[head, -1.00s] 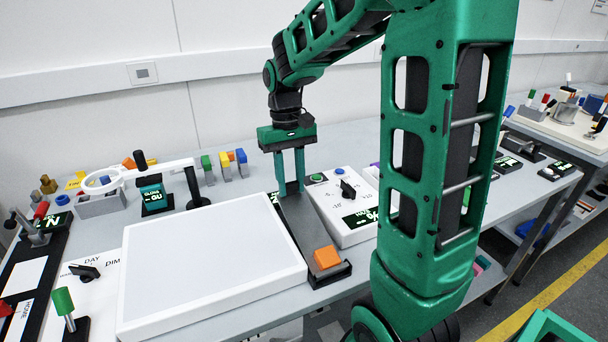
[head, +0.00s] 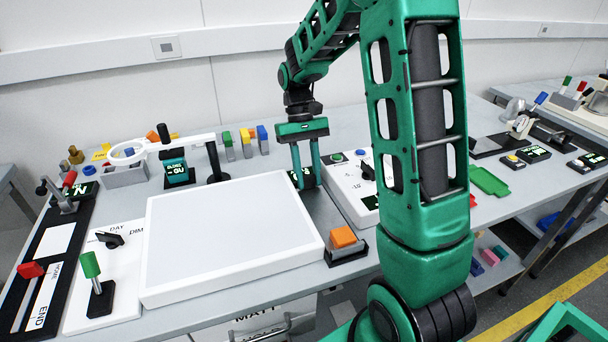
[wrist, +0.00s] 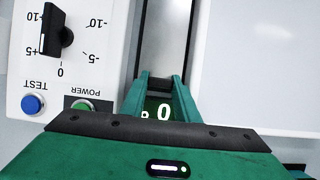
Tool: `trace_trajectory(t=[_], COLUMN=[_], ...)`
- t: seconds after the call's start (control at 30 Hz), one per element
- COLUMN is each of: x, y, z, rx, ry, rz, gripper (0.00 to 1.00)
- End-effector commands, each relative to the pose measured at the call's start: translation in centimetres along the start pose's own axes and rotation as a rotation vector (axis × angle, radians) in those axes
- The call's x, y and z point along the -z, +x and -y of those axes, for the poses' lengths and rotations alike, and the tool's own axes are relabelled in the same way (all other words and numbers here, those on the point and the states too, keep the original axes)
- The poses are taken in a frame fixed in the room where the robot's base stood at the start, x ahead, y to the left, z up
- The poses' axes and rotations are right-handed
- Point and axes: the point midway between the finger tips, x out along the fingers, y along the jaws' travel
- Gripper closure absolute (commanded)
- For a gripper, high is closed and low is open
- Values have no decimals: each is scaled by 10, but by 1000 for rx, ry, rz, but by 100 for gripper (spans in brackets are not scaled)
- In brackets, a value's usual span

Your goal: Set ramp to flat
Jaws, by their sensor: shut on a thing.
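The ramp (head: 325,214) is a grey strip between the white light panel and the white control box, and it looks level or nearly so. It also shows in the wrist view (wrist: 168,40). An orange block (head: 343,237) sits at its near end against a dark stop. My gripper (head: 308,184) points down at the ramp's far end, shut on a dark part there, its fingers hiding most of it. In the wrist view my fingertips (wrist: 160,82) close around this part. A small display (wrist: 162,111) between the fingers reads 0.
The light panel (head: 230,235) lies close on the left. The control box (head: 350,185) with a black knob (wrist: 57,38), blue and green buttons stands close on the right. A magnifier arm (head: 180,143) and coloured blocks (head: 245,142) stand behind.

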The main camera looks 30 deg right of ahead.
Motion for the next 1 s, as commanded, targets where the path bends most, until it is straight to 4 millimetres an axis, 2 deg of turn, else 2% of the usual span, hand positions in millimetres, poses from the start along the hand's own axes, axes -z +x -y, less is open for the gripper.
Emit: trace_trajectory(t=[0.1,0.13,0.2,0.73,0.87,1.0], x=[2,2,2,1,1,2], y=[2,2,2,-1,-17,-43], z=[1,1,0,-2,-1,-1], rx=[1,1,1,2,2,2], ry=[-4,-4,-4,0,0,-1], rz=[-3,-3,-3,-1,-4,-6], gripper=[100,65,53,53,53,53])
